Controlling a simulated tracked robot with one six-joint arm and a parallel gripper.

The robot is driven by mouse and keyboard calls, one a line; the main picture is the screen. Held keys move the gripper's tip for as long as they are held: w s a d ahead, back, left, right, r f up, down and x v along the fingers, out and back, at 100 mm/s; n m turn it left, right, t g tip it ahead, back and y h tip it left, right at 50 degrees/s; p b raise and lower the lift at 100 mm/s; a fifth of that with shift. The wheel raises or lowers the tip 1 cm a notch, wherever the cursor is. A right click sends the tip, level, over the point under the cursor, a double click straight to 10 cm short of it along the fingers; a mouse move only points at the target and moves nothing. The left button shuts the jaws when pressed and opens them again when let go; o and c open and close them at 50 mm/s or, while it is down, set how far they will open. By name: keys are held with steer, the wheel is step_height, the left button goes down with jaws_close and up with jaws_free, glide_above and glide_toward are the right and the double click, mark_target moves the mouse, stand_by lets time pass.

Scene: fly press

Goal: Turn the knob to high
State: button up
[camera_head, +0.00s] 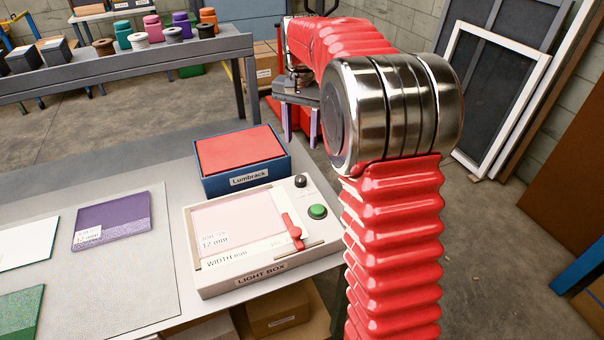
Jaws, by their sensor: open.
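The light box (245,281) is a cream case on the near table, with a pale pink lit panel. A small black knob (300,181) stands at its back right corner. The markings by the knob are too small to read, so I cannot tell its setting. A green round button (317,211) sits in front of the knob. My gripper (301,138) hangs beyond the table's back right edge, behind the light box and apart from the knob. Its two pale fingers point down and stand apart, with nothing seen between them.
A red slider (293,232) sits on the light box's right side. A blue Lumbrack box (247,179) with a red top stands behind it. Purple (112,219) and green (20,310) sheets lie left. A shelf with several spools (174,34) stands at the back.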

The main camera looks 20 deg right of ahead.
mark_target(301, 177)
steer(key=shift+f, duration=0.1)
step_height(301, 177, down, 14)
steer(key=shift+r, duration=0.2)
stand_by(0.6)
